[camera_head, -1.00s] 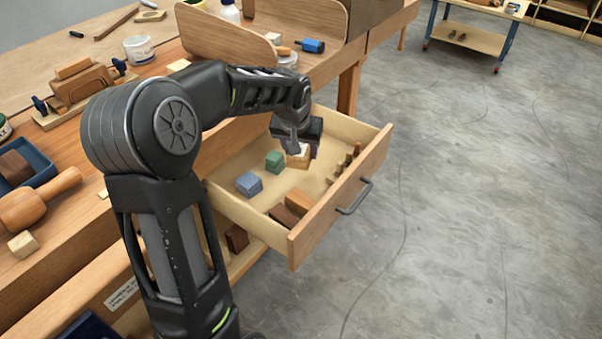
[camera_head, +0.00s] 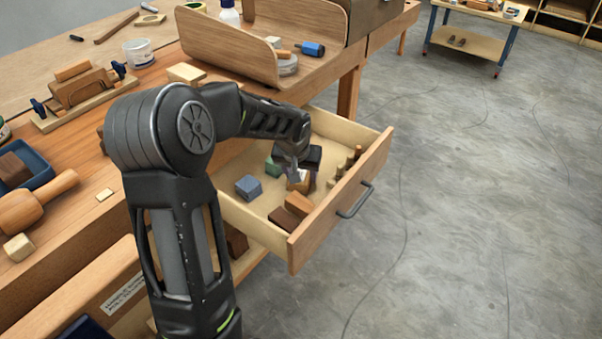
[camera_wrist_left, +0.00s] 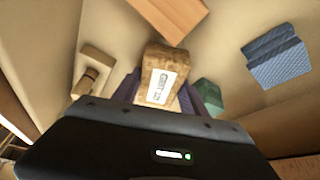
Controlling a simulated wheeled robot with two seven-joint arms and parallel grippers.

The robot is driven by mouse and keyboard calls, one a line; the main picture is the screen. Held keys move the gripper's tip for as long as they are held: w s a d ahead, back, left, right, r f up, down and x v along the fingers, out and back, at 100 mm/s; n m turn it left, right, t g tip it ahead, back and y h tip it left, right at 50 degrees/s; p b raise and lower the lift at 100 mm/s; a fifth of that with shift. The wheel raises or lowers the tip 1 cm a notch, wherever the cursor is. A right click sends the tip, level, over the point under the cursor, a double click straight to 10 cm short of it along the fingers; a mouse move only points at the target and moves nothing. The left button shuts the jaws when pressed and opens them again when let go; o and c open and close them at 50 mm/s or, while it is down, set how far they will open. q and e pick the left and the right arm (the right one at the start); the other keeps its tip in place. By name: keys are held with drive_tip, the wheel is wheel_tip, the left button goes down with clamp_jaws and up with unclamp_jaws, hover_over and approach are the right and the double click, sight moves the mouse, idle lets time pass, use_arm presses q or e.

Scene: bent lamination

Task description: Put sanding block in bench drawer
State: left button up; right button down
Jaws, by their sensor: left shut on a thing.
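The bench drawer (camera_head: 338,218) is pulled open, its handle facing the floor. My left gripper (camera_head: 299,180) is inside the drawer space, shut on the sanding block. The sanding block (camera_wrist_left: 163,75) is a tan-brown block with a white printed label, between the fingers in the left wrist view. In the head view only a small part of the block (camera_head: 303,183) shows below the gripper. I cannot tell whether it touches the drawer floor. My right gripper is not in view.
The drawer holds a blue block (camera_head: 248,187), a green block (camera_head: 273,167), reddish and dark wood blocks (camera_head: 298,204) near the front, and several small pegs at the right.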

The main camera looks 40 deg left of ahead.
use_arm(q)
drive_tip(key=shift+f, duration=0.2)
drive_tip(key=o, duration=1.4)
drive_tip(key=shift+r, duration=0.1)
drive_tip(key=shift+r, duration=0.1)
drive_tip(key=shift+r, duration=0.2)
drive_tip(key=p+v, duration=0.1)
drive_tip(key=v, duration=1)
drive_tip(key=shift+s+d+r, duration=0.1)
drive_tip(key=shift+s+r, duration=0.15)
drive_tip(key=shift+r, duration=0.05)
